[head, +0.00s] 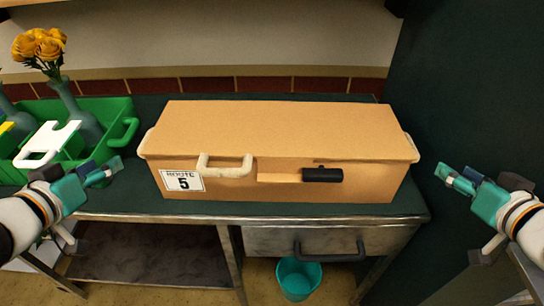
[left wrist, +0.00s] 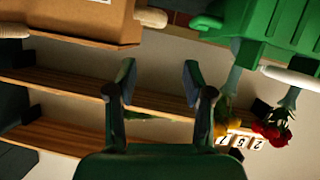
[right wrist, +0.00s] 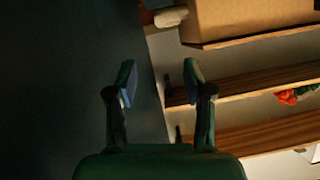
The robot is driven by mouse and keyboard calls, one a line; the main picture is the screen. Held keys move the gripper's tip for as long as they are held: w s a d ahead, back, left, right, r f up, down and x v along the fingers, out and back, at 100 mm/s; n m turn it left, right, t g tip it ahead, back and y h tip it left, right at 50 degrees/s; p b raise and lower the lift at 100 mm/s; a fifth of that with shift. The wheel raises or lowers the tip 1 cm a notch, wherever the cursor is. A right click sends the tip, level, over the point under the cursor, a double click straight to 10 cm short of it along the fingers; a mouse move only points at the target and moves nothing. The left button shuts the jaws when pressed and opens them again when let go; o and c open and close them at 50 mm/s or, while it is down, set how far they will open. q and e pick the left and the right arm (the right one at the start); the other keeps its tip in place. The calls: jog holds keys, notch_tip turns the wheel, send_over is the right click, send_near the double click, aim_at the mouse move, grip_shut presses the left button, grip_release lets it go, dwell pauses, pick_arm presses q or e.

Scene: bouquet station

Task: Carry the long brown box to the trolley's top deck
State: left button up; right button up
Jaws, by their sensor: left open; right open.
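The long brown box (head: 280,130) lies on the dark green bench top (head: 350,206) in the head view, with a "ROUTE 5" label, a pale front handle (head: 225,166), a black front handle (head: 322,175) and a pale grip at each end. My left gripper (head: 108,171) is open and empty, left of the box's left end grip (head: 148,142) and apart from it. My right gripper (head: 450,176) is open and empty, right of the right end grip (head: 412,148) and apart from it. Both wrist views show a box corner and empty jaws. I cannot identify the trolley.
A green caddy (head: 120,107) with a vase of yellow flowers (head: 40,45) stands close left of the box, near my left gripper. A dark green panel (head: 460,80) rises at the right. Under the bench are a drawer (head: 275,240) and a teal bin (head: 298,280).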

aim_at(145, 138)
jog(key=shift+w, duration=0.1)
pick_arm(q)
jog(key=x, duration=1.7)
pick_arm(e)
jog(key=x, duration=1.7)
jog(key=shift+f, duration=0.1)
pick_arm(q)
jog(key=shift+a, duration=0.1)
jog(key=shift+s, duration=0.1)
grip_shut()
pick_arm(e)
grip_shut()
pick_arm(q)
jog(key=shift+r, duration=0.1)
